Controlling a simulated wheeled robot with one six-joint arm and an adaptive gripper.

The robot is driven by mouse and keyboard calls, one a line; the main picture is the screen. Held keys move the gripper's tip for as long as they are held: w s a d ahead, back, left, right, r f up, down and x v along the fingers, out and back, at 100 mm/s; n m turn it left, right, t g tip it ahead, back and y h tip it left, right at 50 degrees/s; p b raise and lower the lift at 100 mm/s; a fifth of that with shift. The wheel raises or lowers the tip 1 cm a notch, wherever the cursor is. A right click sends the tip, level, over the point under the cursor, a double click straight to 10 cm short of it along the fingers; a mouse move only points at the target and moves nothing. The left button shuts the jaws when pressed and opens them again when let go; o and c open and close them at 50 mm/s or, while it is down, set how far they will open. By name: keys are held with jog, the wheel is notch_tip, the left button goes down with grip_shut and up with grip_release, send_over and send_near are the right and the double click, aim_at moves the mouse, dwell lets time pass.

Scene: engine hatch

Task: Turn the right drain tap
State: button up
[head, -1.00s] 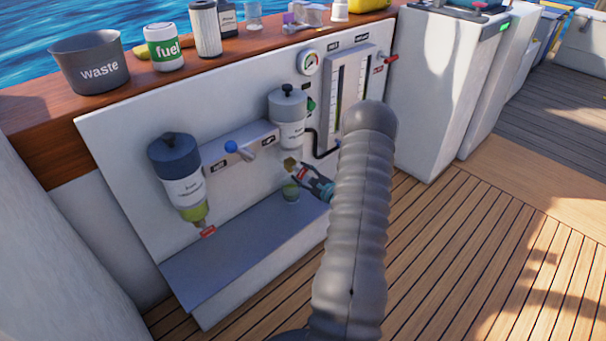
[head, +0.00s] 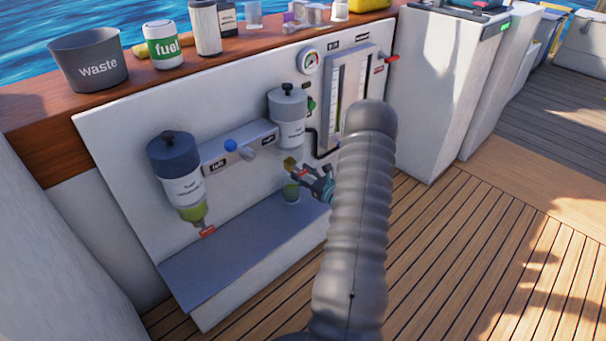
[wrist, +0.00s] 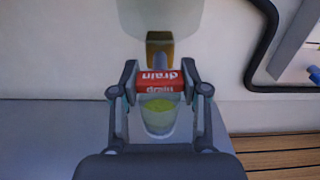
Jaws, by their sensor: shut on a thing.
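The right drain tap is a red handle marked "drain" (wrist: 158,80) under the right filter's bowl (wrist: 160,20). In the wrist view my gripper (wrist: 158,84) is shut on this handle, with one finger at each end. In the head view my gripper (head: 312,180) reaches in from the right, below the right filter (head: 288,118), and my arm hides part of the panel. A clear cup (wrist: 160,117) with yellow-green liquid stands below the tap. The left filter (head: 178,180) has its own red drain tap (head: 207,231) at its bottom.
A grey ledge (head: 235,262) runs below the filters. A blue-knobbed lever (head: 232,146) sits between them. A black hose (wrist: 262,70) curves right of the tap.

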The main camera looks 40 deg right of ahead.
jog(key=shift+m, duration=0.3)
jog(key=o, duration=1.2)
jog(key=shift+c, duration=0.2)
jog(key=s+d, duration=0.1)
jog(key=s, duration=1.1)
